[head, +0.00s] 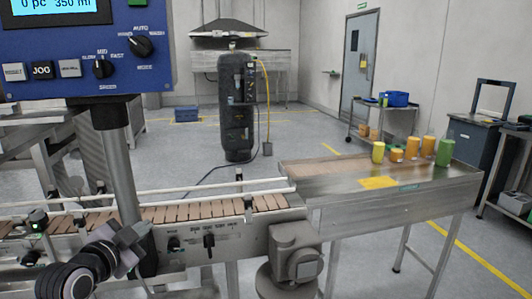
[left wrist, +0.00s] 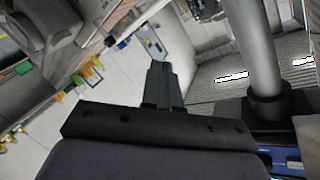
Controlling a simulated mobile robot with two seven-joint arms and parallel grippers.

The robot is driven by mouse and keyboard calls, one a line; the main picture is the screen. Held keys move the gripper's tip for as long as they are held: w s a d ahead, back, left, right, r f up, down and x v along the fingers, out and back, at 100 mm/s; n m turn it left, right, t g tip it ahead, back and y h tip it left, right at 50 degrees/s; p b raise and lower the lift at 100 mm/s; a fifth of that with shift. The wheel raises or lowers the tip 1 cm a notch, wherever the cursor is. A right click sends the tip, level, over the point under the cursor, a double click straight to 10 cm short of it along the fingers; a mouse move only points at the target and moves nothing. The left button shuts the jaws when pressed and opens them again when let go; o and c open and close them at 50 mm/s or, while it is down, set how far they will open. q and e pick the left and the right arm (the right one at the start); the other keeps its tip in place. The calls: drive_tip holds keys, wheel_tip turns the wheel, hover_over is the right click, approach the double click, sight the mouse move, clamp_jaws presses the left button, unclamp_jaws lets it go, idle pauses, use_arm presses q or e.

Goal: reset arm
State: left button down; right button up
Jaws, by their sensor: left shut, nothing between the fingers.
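My left arm comes in at the lower left of the head view. My left gripper (head: 137,232) is in front of the lower part of the control panel's grey post (head: 121,165), near the conveyor's slatted belt (head: 190,211). I cannot tell whether it touches the post. In the left wrist view, the gripper's dark fingers (left wrist: 159,68) are together, with nothing seen between them. That view is tilted, and the post (left wrist: 252,45) stands to the right of the fingers. My right gripper is in neither view.
The blue control panel (head: 90,45) hangs at upper left. A steel outfeed table (head: 330,178) holds several yellow, orange and green containers (head: 445,152) at its far right. A dark upright machine (head: 237,105) stands behind. Floor right of the table is partly clear.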

use_arm(q)
drive_tip(key=s+d+f+n+g, duration=0.2)
drive_tip(key=s+f, duration=0.5)
drive_tip(key=f, duration=0.3)
drive_tip(key=s+d+f+n+g, duration=0.1)
drive_tip(key=s+f+n, duration=0.2)
drive_tip(key=s+f, duration=0.5)
drive_tip(key=s+d+f+n+g+p, duration=0.1)
drive_tip(key=s+d+f+n+g, duration=0.1)
drive_tip(key=s+f, duration=0.8)
drive_tip(key=s+d+n, duration=0.1)
drive_tip(key=s, duration=0.3)
drive_tip(key=shift+s+f+y, duration=0.2)
drive_tip(key=shift+f+y, duration=0.1)
drive_tip(key=shift+f, duration=0.05)
